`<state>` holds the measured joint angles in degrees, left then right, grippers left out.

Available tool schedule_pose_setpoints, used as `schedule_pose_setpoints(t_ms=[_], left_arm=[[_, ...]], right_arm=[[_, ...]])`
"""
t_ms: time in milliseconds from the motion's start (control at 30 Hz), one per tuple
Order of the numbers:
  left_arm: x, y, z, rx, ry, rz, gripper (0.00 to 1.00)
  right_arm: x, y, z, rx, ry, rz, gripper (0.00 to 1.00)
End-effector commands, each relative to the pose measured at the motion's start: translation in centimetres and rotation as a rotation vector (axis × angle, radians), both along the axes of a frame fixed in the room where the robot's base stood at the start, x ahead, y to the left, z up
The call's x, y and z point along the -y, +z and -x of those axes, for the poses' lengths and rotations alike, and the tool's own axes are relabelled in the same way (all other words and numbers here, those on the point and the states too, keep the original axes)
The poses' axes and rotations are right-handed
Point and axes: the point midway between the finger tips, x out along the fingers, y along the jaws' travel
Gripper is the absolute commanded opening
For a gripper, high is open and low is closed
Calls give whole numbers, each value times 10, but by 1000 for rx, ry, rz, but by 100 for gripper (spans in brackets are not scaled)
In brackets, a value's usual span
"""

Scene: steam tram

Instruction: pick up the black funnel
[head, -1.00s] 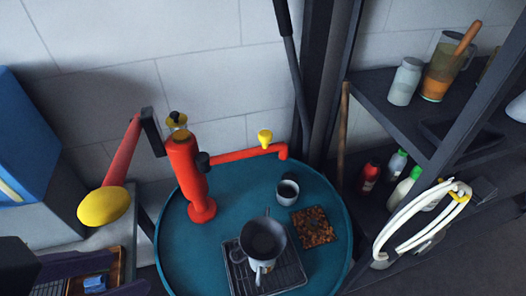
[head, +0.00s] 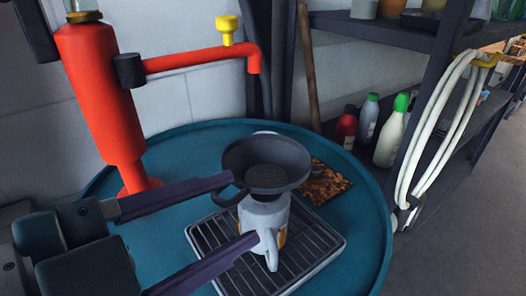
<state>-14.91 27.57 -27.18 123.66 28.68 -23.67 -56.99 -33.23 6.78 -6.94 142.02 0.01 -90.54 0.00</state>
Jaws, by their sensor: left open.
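The black funnel (head: 266,161) is a wide dark cone with a small side handle. It sits upright on top of a light grey pitcher (head: 265,217), which stands on a wire drip grate (head: 312,245). My left gripper (head: 245,209) comes in from the left, open, with nothing between its dark fingers. The upper fingertip is by the funnel's handle, and the lower fingertip is by the pitcher's handle. I cannot tell whether either finger touches. The funnel's lower end is hidden. My right gripper is not in view.
All this stands on a round teal table (head: 365,215). A red tap column (head: 105,100) with a long spout rises at left. A patch of brown bits (head: 326,185) lies behind the grate. A shelf with bottles (head: 392,135) and a white hose (head: 440,120) is at right.

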Motion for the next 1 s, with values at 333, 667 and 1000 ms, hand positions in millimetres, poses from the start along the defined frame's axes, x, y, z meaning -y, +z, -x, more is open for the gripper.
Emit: schedule_pose_setpoints(t_ms=[333, 667, 1000], left_arm=[[28, -11, -32, 0, -1, 2, 55], [51, -26, -67, 0, 0, 3, 55], [54, -27, -71, -1, 0, 1, 52]], right_arm=[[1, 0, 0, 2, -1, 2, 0], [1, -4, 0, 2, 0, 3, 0], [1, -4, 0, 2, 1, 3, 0]])
